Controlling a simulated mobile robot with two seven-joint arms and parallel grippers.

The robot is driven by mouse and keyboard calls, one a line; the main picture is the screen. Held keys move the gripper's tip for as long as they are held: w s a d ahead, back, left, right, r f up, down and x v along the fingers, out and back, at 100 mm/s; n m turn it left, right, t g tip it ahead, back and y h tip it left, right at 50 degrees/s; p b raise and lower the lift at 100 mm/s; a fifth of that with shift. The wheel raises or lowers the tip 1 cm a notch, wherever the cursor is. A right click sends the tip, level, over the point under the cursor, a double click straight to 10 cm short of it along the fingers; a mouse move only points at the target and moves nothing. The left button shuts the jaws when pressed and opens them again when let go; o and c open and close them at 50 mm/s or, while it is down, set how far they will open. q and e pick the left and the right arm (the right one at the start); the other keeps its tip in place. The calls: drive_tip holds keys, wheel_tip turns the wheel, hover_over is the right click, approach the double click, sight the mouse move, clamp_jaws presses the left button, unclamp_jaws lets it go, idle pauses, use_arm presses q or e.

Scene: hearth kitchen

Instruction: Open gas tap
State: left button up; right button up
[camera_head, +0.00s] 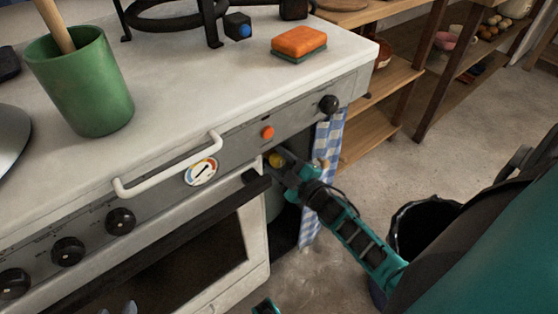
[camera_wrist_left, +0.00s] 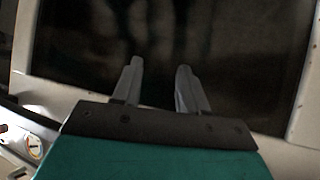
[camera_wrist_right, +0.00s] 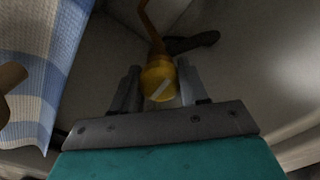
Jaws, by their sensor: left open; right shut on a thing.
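The gas tap shows as a yellow piece (camera_wrist_right: 158,82) on a brass-coloured pipe (camera_wrist_right: 152,28) in the right wrist view. A dark lever-like part (camera_wrist_right: 192,43) sits beside the pipe, just beyond the fingers. My right gripper (camera_wrist_right: 159,74) is shut on the yellow piece, with one finger on each side. In the head view the yellow piece (camera_head: 276,160) shows at the end of my right gripper (camera_head: 285,167), below the stove's front panel. My left gripper (camera_wrist_left: 158,75) is open and empty in front of the dark oven glass (camera_wrist_left: 225,40).
A blue checked towel (camera_head: 322,165) hangs beside my right gripper. The oven door (camera_head: 257,222) is to its left. A dark bin (camera_head: 425,222) stands on the floor at the right. Black knobs (camera_head: 120,221) and a white rail (camera_head: 165,165) stick out from the stove front.

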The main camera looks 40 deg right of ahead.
drive_tip(key=n, duration=0.3)
drive_tip(key=shift+f+n, duration=0.1)
drive_tip(key=shift+n, duration=0.2)
drive_tip(key=n+b, duration=0.1)
drive_tip(key=n, duration=0.2)
drive_tip(key=shift+n, duration=0.4)
drive_tip(key=n+b, duration=0.1)
drive_tip(key=n, duration=0.1)
drive_tip(key=shift+n, duration=0.4)
drive_tip(key=n+b, duration=0.1)
drive_tip(key=n, duration=0.1)
drive_tip(key=shift+n, duration=0.3)
drive_tip(key=shift+n+b, duration=0.5)
drive_tip(key=shift+n, duration=0.7)
use_arm(q)
drive_tip(key=shift+w+d+f+h, duration=0.15)
drive_tip(key=shift+d+f, duration=0.15)
drive_tip(key=shift+f, duration=0.2)
drive_tip(key=shift+w+d+f+h, duration=0.15)
drive_tip(key=shift+d+f, duration=0.15)
drive_tip(key=shift+f, duration=0.15)
use_arm(e)
drive_tip(key=shift+n, duration=1.1)
drive_tip(key=o, duration=1.1)
drive_tip(key=shift+c, duration=0.2)
